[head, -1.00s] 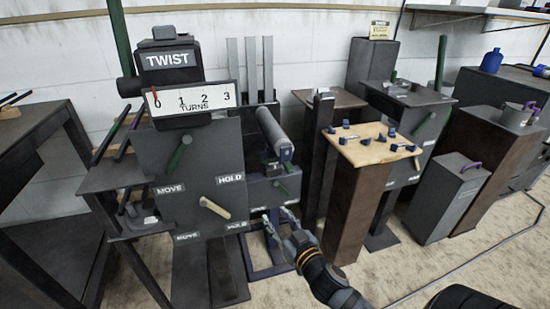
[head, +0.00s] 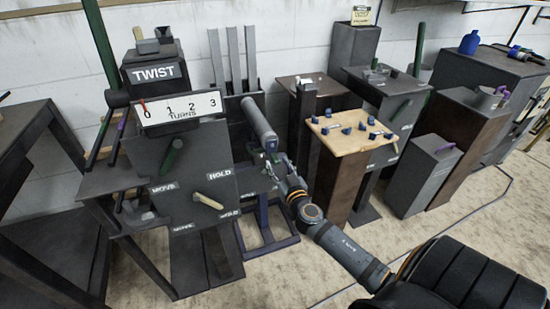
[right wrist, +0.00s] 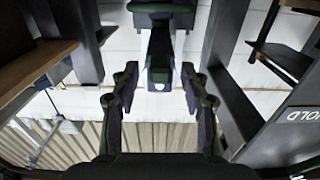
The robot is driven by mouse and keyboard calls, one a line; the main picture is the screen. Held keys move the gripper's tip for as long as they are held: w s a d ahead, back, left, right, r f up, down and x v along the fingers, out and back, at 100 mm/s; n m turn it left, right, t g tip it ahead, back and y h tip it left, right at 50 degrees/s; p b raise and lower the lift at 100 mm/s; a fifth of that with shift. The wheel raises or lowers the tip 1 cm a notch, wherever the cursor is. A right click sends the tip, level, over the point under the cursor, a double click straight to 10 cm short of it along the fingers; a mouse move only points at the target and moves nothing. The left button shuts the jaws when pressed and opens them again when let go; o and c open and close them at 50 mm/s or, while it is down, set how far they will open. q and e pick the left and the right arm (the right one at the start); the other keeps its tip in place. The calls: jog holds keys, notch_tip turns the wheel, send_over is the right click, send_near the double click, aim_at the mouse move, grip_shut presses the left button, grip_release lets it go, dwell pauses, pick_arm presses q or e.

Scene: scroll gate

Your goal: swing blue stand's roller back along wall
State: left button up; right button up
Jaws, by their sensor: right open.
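The grey roller (head: 260,124) slants from upper left to lower right on the blue stand (head: 264,220), beside the gauge panel. My right gripper (head: 272,166) is at the roller's near lower end, partly hidden by its own wrist. In the right wrist view my right gripper (right wrist: 160,88) is open, fingers apart. My left gripper is not in view.
The gauge panel marked TWIST (head: 160,73), with a green handle and a tan handle (head: 207,201), stands just left of the roller. A wood-topped pedestal (head: 350,137) with small blue pieces stands close on the right. The white wall (head: 290,35) is behind.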

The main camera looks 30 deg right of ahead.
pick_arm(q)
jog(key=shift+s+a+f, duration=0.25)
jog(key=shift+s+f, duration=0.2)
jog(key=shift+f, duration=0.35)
pick_arm(e)
jog(key=shift+x, duration=1.75)
jog(key=shift+a, duration=0.1)
jog(key=shift+s+r, duration=0.1)
grip_shut()
